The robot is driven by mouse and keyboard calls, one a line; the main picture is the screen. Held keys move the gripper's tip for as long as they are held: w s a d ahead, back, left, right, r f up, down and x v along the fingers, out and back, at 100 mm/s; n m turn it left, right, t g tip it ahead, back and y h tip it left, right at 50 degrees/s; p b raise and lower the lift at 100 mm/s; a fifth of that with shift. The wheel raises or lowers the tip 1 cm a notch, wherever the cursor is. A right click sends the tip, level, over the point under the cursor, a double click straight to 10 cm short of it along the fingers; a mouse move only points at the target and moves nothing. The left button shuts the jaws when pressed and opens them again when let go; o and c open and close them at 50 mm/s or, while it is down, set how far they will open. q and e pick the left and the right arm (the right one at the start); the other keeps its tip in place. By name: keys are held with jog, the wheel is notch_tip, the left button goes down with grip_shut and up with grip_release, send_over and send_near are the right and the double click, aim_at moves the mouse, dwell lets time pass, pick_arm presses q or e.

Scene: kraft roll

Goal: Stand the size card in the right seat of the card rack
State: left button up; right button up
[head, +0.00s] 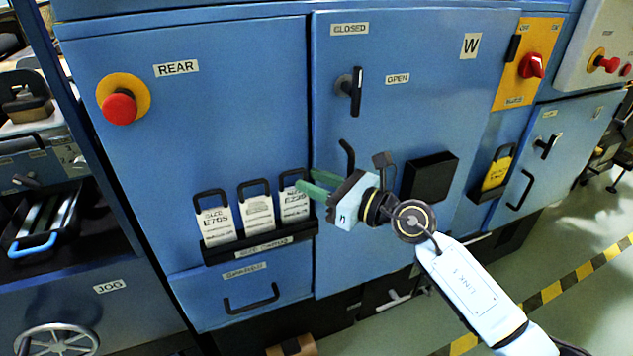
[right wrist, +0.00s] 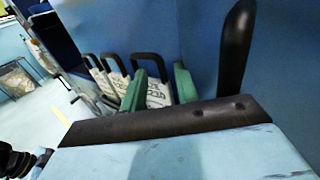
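The card rack (head: 262,246) is a black holder low on the blue cabinet. The size card (head: 294,204), white with a black loop handle, stands upright in its right seat. It also shows in the right wrist view (right wrist: 158,94). Two similar cards stand in the left seat (head: 217,226) and middle seat (head: 259,213). My right gripper (head: 311,180) reaches in from the right at the right card's upper part. Its green fingers (right wrist: 160,86) are apart, one on the front side and one toward the cabinet. I see a gap beside the card. My left gripper is not in view.
A black hook-shaped handle (head: 347,155) stands out close above my right gripper. A black box (head: 430,177) is on the door to the right. A drawer with a black pull (head: 252,300) lies below the rack. A red button (head: 119,108) is at upper left.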

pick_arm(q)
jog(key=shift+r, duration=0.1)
pick_arm(e)
jog(key=shift+d, duration=0.1)
jog(key=shift+s+d, duration=0.15)
jog(key=shift+d, duration=0.25)
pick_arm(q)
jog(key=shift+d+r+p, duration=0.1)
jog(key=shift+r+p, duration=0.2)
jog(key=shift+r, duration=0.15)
pick_arm(e)
jog(key=v, duration=1.2)
jog(key=shift+s, duration=0.35)
